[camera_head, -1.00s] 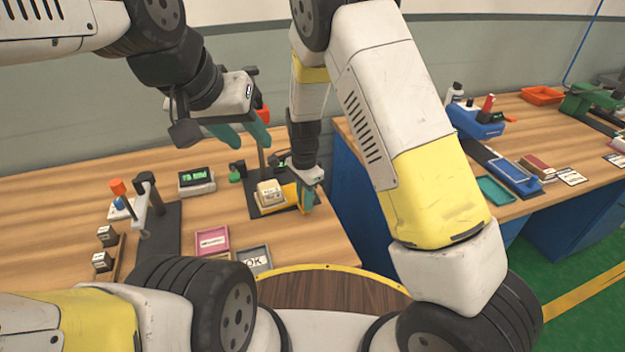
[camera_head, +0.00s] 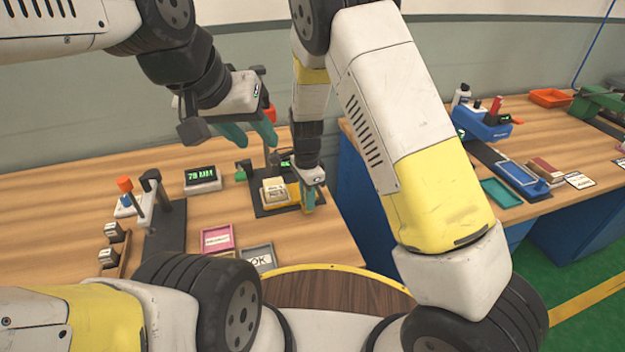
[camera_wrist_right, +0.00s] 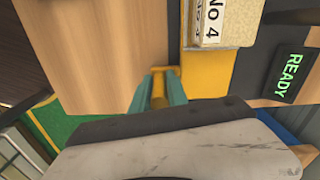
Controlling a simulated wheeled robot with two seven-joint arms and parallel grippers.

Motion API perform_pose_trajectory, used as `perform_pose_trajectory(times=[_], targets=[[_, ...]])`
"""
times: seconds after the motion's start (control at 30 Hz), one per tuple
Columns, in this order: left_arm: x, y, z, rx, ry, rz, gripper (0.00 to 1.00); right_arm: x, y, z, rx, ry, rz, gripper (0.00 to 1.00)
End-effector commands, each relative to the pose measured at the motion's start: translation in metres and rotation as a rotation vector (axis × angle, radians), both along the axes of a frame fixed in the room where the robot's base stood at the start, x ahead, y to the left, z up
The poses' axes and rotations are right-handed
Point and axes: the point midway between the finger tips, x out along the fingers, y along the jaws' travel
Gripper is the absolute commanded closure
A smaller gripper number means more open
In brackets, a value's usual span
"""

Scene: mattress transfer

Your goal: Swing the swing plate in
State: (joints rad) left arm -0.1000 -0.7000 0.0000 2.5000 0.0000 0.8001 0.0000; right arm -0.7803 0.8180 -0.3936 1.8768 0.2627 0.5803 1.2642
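The yellow swing plate (camera_head: 295,193) lies over a dark base on the left bench and carries a pale block labelled "No 4" (camera_head: 274,188). In the right wrist view the plate (camera_wrist_right: 205,75) has a yellow peg-like handle (camera_wrist_right: 158,92) at its edge. My right gripper (camera_head: 309,203) is at the plate's right side. Its teal fingers (camera_wrist_right: 158,95) are on both sides of the handle and appear closed on it. My left gripper (camera_head: 250,133) is open and empty, above the back of the bench, behind the plate.
A small display (camera_wrist_right: 294,73) beside the plate reads READY. A green-lit display box (camera_head: 202,179) stands left of the plate. A pink tray (camera_head: 218,240) and a grey OK tray (camera_head: 258,259) lie in front. A post with a red knob (camera_head: 269,113) stands behind.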

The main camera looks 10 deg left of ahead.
Motion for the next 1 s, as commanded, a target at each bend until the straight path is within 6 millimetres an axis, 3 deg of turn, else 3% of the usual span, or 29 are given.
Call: perform_pose_trajectory(times=[0.03, 0.1, 0.47, 0.8, 1.0], targets=[[0.000, 0.000, 0.000, 0.000, 0.000, 0.000, 0.60, 0.000, 0.002, 0.001, 0.002, -0.002, 0.002, 0.70], [0.000, 0.000, 0.000, 0.000, 0.000, 0.000, 0.60, 0.000, 0.001, 0.001, 0.002, -0.001, 0.002, 0.60], [0.000, 0.000, 0.000, 0.000, 0.000, 0.000, 0.60, 0.000, 0.001, 0.005, 0.001, -0.002, 0.002, 0.60], [0.000, 0.000, 0.000, 0.000, 0.000, 0.000, 0.60, 0.001, 0.002, 0.059, 0.003, -0.004, 0.003, 0.60], [0.000, 0.000, 0.000, 0.000, 0.000, 0.000, 0.60, 0.000, 0.001, 0.077, 0.002, -0.001, 0.002, 0.60]])
